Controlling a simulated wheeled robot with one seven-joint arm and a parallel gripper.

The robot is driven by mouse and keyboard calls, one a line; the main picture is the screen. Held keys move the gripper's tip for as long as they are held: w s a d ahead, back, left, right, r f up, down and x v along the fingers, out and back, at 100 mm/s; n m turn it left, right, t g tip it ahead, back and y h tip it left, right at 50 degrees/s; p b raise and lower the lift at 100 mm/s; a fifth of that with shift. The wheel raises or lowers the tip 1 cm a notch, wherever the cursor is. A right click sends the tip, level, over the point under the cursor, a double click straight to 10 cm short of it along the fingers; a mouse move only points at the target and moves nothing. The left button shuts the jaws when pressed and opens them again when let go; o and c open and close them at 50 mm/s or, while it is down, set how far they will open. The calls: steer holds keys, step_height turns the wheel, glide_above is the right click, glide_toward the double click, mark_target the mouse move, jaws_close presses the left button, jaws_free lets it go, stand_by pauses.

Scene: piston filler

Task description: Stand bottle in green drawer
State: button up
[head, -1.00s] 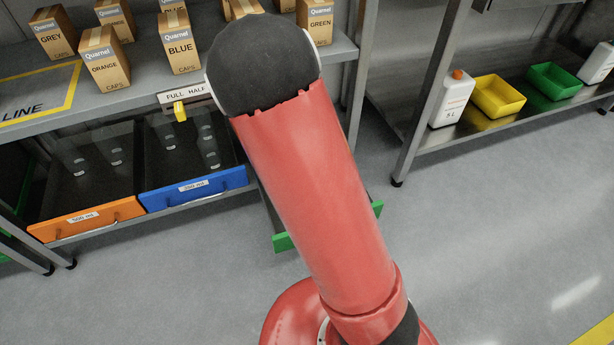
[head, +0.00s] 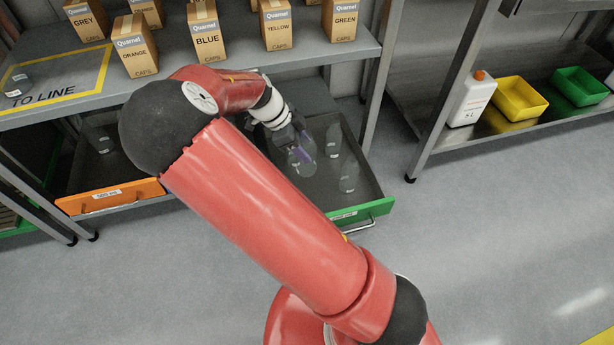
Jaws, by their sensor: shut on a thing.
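The green drawer (head: 372,209) is pulled out under the table, its green front facing me and its dark tray open. Two clear bottles, one toward the back (head: 333,141) and one nearer the front (head: 348,178), are in its right part. My gripper (head: 301,155) is over the left part of this drawer, shut on a clear bottle (head: 303,166). The held bottle is see-through and partly covered by the fingers. I cannot tell whether its base touches the drawer floor. My red arm covers the drawer's front left part.
An orange drawer (head: 110,197) with clear bottles stands open at the left; my arm hides the area between. Several cap boxes, such as the blue-caps box (head: 207,40), stand on the table above. A right-hand shelf holds a white canister (head: 472,98), yellow bin (head: 520,96) and green bin (head: 580,86).

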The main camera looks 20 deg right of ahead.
step_height(320, 180, down, 14)
steer(key=b, duration=0.1)
steer(key=shift+f+b, duration=0.15)
steer(key=shift+b, duration=0.2)
steer(key=shift+f, duration=0.1)
steer(key=o, duration=1.2)
